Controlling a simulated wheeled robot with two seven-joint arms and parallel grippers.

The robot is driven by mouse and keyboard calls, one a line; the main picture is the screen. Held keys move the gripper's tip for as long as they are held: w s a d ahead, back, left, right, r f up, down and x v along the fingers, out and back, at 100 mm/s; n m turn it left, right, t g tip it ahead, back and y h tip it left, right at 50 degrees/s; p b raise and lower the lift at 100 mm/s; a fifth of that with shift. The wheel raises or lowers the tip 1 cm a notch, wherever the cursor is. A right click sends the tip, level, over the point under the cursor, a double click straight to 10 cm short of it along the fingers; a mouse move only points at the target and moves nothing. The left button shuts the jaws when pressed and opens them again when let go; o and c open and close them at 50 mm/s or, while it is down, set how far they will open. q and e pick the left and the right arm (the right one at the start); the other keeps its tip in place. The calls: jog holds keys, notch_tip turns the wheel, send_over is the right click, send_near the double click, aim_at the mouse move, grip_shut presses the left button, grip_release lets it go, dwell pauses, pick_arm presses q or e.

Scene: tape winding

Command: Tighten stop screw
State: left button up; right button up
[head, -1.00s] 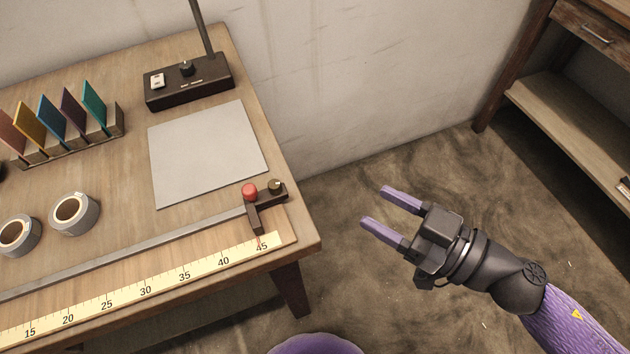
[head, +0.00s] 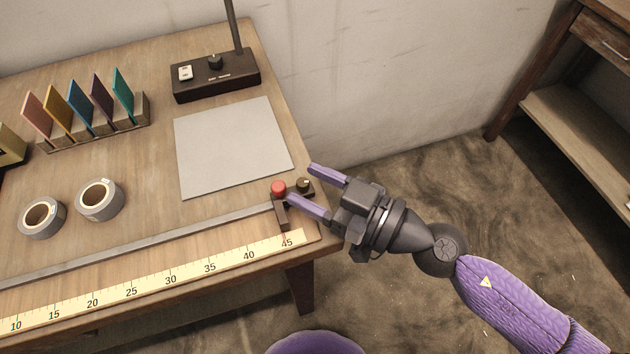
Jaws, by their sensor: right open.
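The stop (head: 281,213) is a dark block on the metal rail (head: 150,241), near the 45 mark at the table's right end. It carries a red round knob (head: 278,187) and, to its right, a small dark screw knob (head: 303,185) with a brass-coloured top. My right gripper (head: 301,183) is open and empty, reaching in from the right. In the picture its two purple fingers lie on either side of the dark knob, the lower tip close to the red knob. I cannot tell its height above them or whether it touches. My left gripper is not in view.
A yellow ruler strip (head: 170,283) runs along the table's front edge. A grey mat (head: 232,148) lies behind the stop, with a black lamp base (head: 216,76) beyond. Two tape rolls (head: 99,201) and a rack of coloured cards (head: 100,122) are at the left. The floor right of the table is clear.

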grip_shut()
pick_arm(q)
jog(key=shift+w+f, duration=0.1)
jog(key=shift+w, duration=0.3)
